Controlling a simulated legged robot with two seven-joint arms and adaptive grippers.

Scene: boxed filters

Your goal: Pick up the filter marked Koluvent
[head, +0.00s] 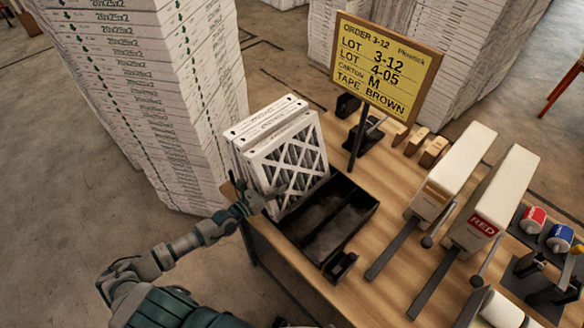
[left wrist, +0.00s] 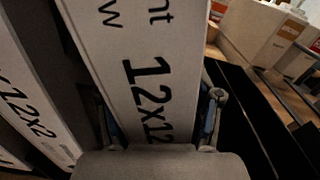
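In the head view, a white-framed filter (head: 288,165) with a lattice face stands upright at the back-left end of a black divided rack (head: 345,215). My left gripper (head: 254,203) is at its lower left edge. In the left wrist view, the two fingers (left wrist: 160,118) flank a white filter edge (left wrist: 150,60) printed "12x12", with letters ending in "nt" above. The full name is out of frame, so I cannot read Koluvent. The fingers lie close along both sides; firm contact is unclear. My right gripper is not in view.
More filters (head: 262,122) stand behind the lattice-faced one. A yellow order sign (head: 385,65) stands beyond the rack. Tall stacks of white boxes (head: 150,90) rise behind on the left.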

